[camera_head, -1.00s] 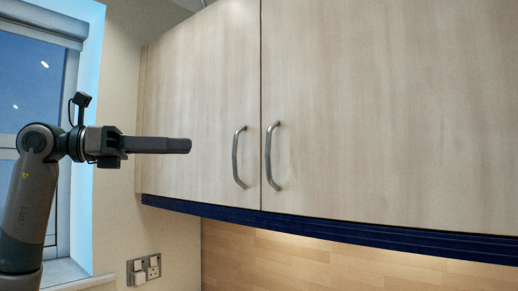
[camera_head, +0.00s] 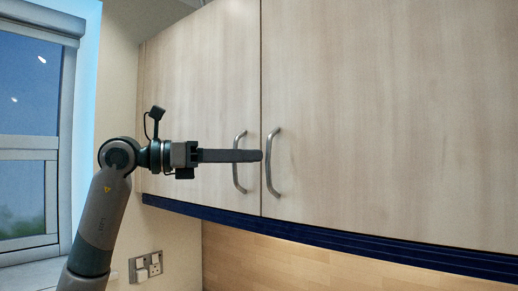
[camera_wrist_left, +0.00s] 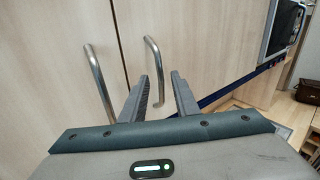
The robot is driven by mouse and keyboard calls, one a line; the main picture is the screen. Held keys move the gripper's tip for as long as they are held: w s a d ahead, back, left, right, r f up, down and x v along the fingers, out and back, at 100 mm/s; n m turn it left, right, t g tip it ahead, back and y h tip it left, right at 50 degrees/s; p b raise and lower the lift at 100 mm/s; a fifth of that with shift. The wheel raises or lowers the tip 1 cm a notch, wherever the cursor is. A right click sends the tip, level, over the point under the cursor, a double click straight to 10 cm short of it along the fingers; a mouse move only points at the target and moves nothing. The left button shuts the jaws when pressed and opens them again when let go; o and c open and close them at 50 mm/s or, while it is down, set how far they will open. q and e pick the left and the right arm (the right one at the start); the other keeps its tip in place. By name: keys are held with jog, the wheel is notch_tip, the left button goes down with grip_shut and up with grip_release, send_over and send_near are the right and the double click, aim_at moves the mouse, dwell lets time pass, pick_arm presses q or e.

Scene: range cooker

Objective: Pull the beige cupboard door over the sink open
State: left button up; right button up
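Two pale beige cupboard doors hang side by side, a left door (camera_head: 195,100) and a right door (camera_head: 390,110); both look shut. Each has a curved metal bar handle near the middle seam: the left handle (camera_head: 237,176) and the right handle (camera_head: 274,172). My left gripper (camera_head: 258,155) reaches in from the left, in front of the left handle, its tips close to the right handle. In the left wrist view its fingers (camera_wrist_left: 159,76) are apart, with the right handle (camera_wrist_left: 151,50) showing between them and the left handle (camera_wrist_left: 96,78) outside. Contact cannot be told. My right gripper is out of view.
A dark blue trim (camera_head: 340,237) runs under the cupboards. A window (camera_head: 30,150) is at the left and wall sockets (camera_head: 145,267) are below. The sink is not in view. The wrist view shows a screen-like appliance (camera_wrist_left: 283,28) at the right.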

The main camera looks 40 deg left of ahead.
pick_arm(q)
jog(key=shift+p+x, duration=0.45)
jog(key=shift+x, duration=1.2)
grip_shut()
